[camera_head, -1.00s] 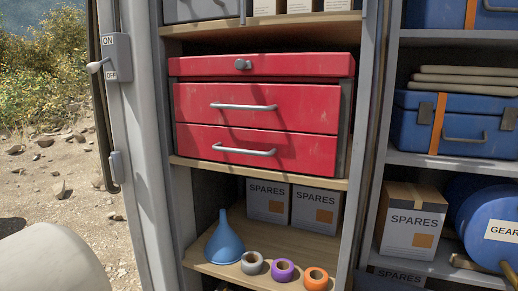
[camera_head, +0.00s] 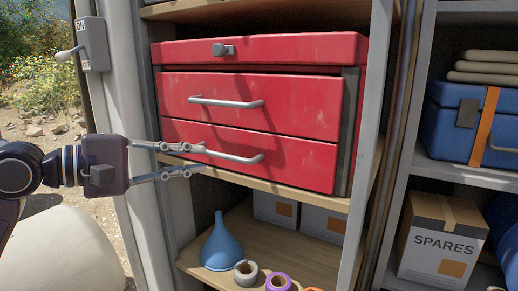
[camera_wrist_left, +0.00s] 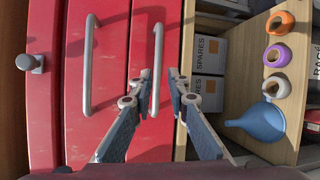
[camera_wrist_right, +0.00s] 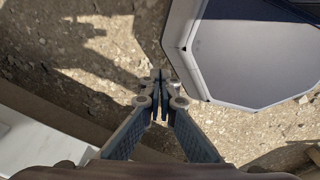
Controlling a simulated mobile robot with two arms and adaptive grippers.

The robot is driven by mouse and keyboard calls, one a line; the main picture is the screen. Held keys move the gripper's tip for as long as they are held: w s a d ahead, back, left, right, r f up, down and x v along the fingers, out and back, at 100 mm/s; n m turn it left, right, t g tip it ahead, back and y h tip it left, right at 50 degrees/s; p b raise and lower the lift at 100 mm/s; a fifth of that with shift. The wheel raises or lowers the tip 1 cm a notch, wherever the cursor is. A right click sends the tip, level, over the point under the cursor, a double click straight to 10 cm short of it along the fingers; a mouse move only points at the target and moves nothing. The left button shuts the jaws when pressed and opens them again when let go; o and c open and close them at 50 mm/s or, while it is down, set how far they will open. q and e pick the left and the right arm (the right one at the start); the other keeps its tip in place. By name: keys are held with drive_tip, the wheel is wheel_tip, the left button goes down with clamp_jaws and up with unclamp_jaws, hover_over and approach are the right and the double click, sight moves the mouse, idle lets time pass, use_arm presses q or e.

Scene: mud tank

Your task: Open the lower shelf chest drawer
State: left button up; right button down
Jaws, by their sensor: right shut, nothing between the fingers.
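The red chest (camera_head: 260,50) stands on a shelf, with a lid and two drawers, all closed. The lower drawer (camera_head: 290,160) has a grey bar handle (camera_head: 235,157); it also shows in the left wrist view (camera_wrist_left: 157,65). The upper drawer (camera_head: 300,102) has a similar handle (camera_head: 226,102). My left gripper (camera_head: 195,159) is open at the left end of the lower handle, its fingers spread above and below the handle's level. In the left wrist view its fingertips (camera_wrist_left: 163,75) lie near the lower handle; contact cannot be told. My right gripper (camera_wrist_right: 160,76) is shut and empty, over gravel ground.
A blue funnel (camera_head: 221,245) and tape rolls (camera_head: 246,271) stand on the shelf below, before SPARES boxes. A cabinet post (camera_head: 372,120) stands right of the chest. A switch box (camera_head: 92,45) is on the left post. A pale angular panel (camera_wrist_right: 245,55) is near my right gripper.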

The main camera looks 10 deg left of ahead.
sight(218, 156)
use_arm(q)
drive_tip(key=shift+m+y, duration=0.3)
drive_tip(key=shift+m, duration=0.2)
drive_tip(key=p+x, duration=0.1)
drive_tip(key=x, duration=0.1)
drive_tip(key=p+x, duration=0.1)
drive_tip(key=r+p+x, duration=0.1)
drive_tip(key=p+x, duration=0.1)
drive_tip(key=shift+w+d+f, duration=0.1)
drive_tip(key=shift+w+d, duration=0.1)
drive_tip(key=shift+d, duration=0.15)
drive_tip(key=shift+w+d+f, duration=0.2)
drive_tip(key=shift+w+d, duration=0.05)
drive_tip(key=shift+w, duration=0.1)
drive_tip(key=shift+f, duration=0.1)
clamp_jaws()
